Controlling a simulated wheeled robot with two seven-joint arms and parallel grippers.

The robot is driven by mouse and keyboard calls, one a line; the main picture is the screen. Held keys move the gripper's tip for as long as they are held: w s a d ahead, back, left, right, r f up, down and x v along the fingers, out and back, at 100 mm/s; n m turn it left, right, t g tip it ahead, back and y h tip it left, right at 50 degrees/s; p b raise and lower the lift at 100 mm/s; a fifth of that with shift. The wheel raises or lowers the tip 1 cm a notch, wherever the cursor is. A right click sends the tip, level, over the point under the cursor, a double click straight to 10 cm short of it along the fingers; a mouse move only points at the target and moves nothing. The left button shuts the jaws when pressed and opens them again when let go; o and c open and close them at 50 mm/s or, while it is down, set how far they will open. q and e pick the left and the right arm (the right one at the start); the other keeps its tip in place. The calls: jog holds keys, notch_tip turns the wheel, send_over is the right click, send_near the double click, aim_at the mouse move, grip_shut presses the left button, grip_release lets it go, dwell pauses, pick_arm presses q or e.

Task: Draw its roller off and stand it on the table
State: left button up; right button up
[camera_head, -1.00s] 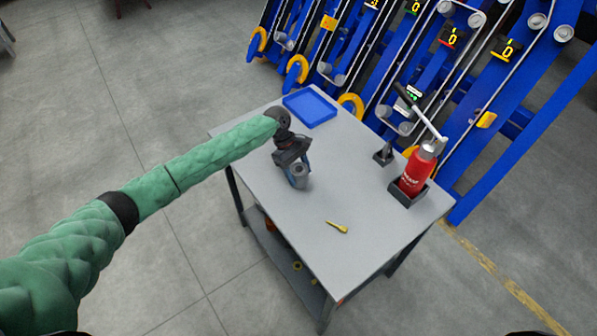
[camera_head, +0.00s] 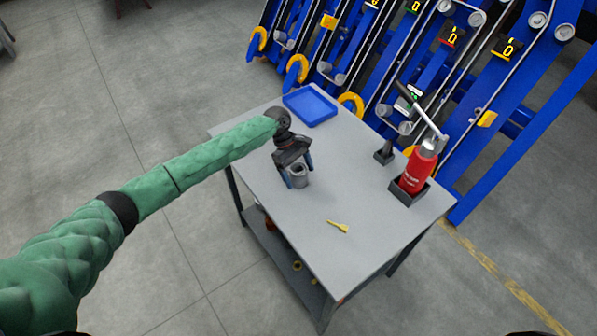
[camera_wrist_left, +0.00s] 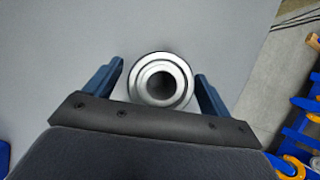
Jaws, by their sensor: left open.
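A grey metal roller (camera_head: 299,177) stands upright on the grey table (camera_head: 345,190). My left gripper (camera_head: 297,171) is over it, pointing down, with its blue fingers open. In the left wrist view the roller (camera_wrist_left: 161,80) shows its round ringed end with a dark centre hole. My right gripper is not in view.
A blue tray (camera_head: 310,106) lies at the table's far corner. A yellow tool (camera_head: 338,226) lies near the front. Blue machine frames (camera_head: 480,90) stand behind.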

pick_arm(q)
jog(key=shift+w+a+r, duration=0.1)
jog(key=shift+r, duration=0.1)
jog(key=b+v, duration=0.2)
jog(key=v, duration=0.3)
jog(key=shift+w+a+r, duration=0.1)
jog(key=shift+w+r, duration=0.05)
jog(key=shift+r, duration=0.05)
jog(key=shift+b+v, duration=0.4)
jog(key=shift+v, duration=0.5)
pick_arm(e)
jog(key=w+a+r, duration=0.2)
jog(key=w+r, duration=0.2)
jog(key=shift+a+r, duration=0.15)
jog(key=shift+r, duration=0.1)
